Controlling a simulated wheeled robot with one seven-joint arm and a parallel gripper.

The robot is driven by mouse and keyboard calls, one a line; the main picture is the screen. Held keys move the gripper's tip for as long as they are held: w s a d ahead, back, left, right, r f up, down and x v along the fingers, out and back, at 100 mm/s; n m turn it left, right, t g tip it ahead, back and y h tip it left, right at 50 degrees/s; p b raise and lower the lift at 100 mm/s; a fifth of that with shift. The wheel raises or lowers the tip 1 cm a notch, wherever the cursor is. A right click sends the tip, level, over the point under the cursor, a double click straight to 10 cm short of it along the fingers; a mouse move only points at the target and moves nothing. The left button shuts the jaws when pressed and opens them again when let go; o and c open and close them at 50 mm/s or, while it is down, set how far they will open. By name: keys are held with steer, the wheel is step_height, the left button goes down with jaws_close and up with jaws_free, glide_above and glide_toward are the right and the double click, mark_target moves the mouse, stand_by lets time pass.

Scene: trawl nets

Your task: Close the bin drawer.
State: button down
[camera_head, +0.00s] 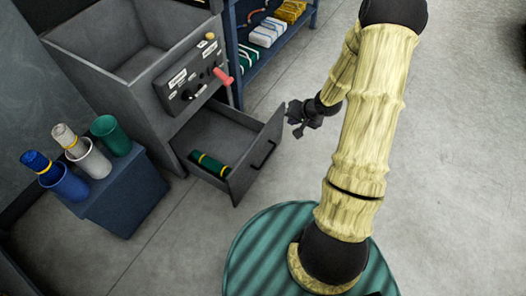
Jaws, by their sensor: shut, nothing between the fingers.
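The bin drawer (244,184) is a grey drawer low in the grey cabinet, pulled out towards the right. A dark handle (263,155) is on its front panel. A green roll with a yellow band (210,164) lies inside the drawer. My gripper (297,118) is dark and shut, with nothing held. In the picture it is just to the right of the drawer's far front corner, and appears apart from it. Its exact height above the floor is hard to tell.
A control panel with a red lever (222,76) is above the drawer. A blue block (129,192) with blue, white and green cups stands left. A blue shelf (262,58) with packed bundles is behind. Open floor (455,160) lies to the right.

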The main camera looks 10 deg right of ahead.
mark_target(257, 143)
step_height(257, 143, down, 16)
steer(key=m+t+y+b, duration=0.1)
steer(key=m+y+b, duration=0.2)
steer(key=b, duration=0.4)
steer(key=shift+a+y, duration=0.25)
steer(key=shift+y, duration=0.05)
steer(key=shift+r, duration=0.1)
steer(key=b+x, duration=0.2)
steer(key=x, duration=0.2)
steer(key=r+b+x, duration=0.1)
steer(key=b+x, duration=0.1)
steer(key=x, duration=0.2)
steer(key=w+a+b+x, duration=0.1)
steer(key=b+x, duration=0.1)
steer(key=x, duration=0.2)
steer(key=shift+w+a+r+b, duration=0.15)
steer(key=shift+w+b, duration=0.1)
steer(key=shift+b, duration=0.1)
steer(key=shift+w+a+r, duration=0.1)
steer(key=shift+w+a, duration=0.2)
